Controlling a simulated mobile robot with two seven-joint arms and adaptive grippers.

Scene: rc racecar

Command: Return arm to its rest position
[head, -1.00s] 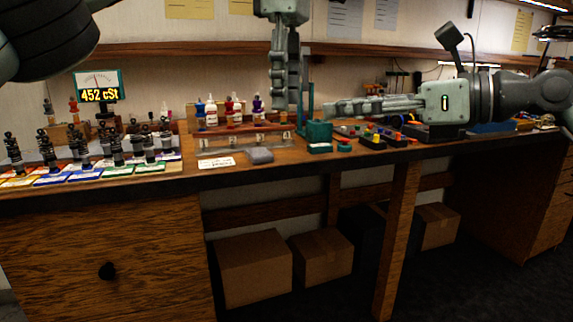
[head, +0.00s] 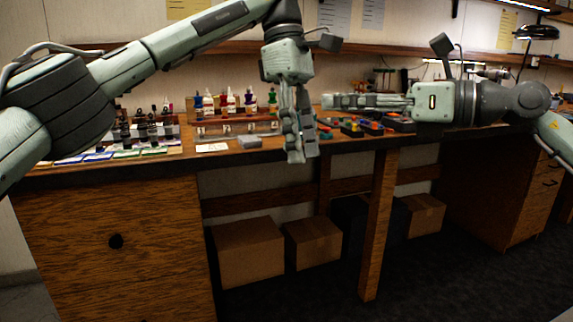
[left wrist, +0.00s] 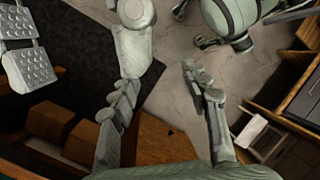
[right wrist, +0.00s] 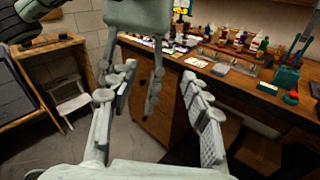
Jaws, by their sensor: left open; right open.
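My left gripper (head: 300,157) hangs fingers-down in front of the bench's front edge, near the middle of the head view. Its two fingers are apart with nothing between them, as the left wrist view (left wrist: 160,78) also shows. My right gripper (head: 325,101) is held level and points left, in front of the bench's right part. In the right wrist view its fingers (right wrist: 155,88) are spread and empty. The left gripper's fingers also hang in the middle of that view. In the head view the two grippers are close together, the left one lower.
The wooden bench (head: 110,215) carries several bottles (head: 230,102), a grey piece (head: 249,141), a white card (head: 212,147) and shock absorbers on the left. Cardboard boxes (head: 248,252) stand underneath. The floor (head: 420,285) before the bench is clear.

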